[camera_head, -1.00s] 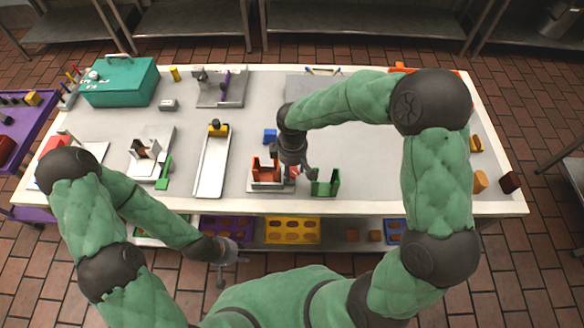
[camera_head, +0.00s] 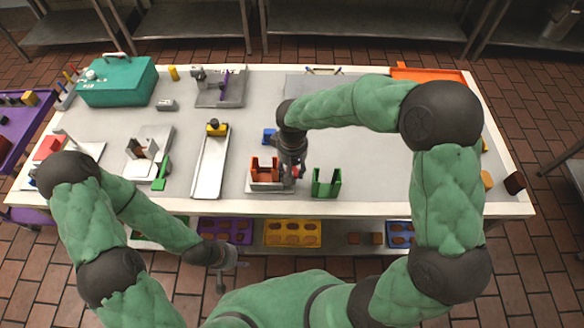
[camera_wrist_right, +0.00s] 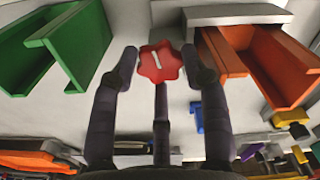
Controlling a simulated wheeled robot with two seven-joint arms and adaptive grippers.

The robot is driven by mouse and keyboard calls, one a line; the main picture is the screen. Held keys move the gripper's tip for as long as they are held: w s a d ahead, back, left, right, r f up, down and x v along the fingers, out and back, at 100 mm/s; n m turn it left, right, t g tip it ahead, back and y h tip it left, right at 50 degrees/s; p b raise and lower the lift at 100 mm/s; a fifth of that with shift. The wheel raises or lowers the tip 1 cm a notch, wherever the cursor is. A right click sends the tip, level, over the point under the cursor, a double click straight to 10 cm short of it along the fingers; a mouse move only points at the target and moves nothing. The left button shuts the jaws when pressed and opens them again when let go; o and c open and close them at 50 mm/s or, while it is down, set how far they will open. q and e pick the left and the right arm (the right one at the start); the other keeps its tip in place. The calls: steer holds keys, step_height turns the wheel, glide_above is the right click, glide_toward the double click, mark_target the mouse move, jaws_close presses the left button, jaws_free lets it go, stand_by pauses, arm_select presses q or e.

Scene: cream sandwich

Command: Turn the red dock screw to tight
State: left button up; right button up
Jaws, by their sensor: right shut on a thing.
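The red dock screw (camera_wrist_right: 161,63) is a lobed red knob with a white line that is slightly tilted in the right wrist view. It shows small in the head view (camera_head: 296,171), at the right side of the orange dock (camera_head: 265,180). The orange dock also shows in the right wrist view (camera_wrist_right: 270,62). My right gripper (camera_wrist_right: 163,68) is shut on the screw, with dark fingers on both sides of it. In the head view, my right gripper (camera_head: 292,168) points down and partly hides the screw. My left gripper (camera_head: 231,276) is open and empty in front of the table.
A green dock (camera_head: 327,184) stands close to the right of the screw. A small blue block (camera_head: 269,136) lies behind the orange dock. A long metal tray (camera_head: 209,170) lies to the left. The table's right part is mostly clear.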

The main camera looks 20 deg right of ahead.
steer(key=shift+s+f, duration=0.25)
steer(key=shift+s, duration=0.05)
steer(key=o, duration=1.1)
steer(key=shift+o, duration=0.2)
steer(key=shift+r, duration=0.1)
steer(key=shift+w+r, duration=0.1)
steer(key=shift+w, duration=0.1)
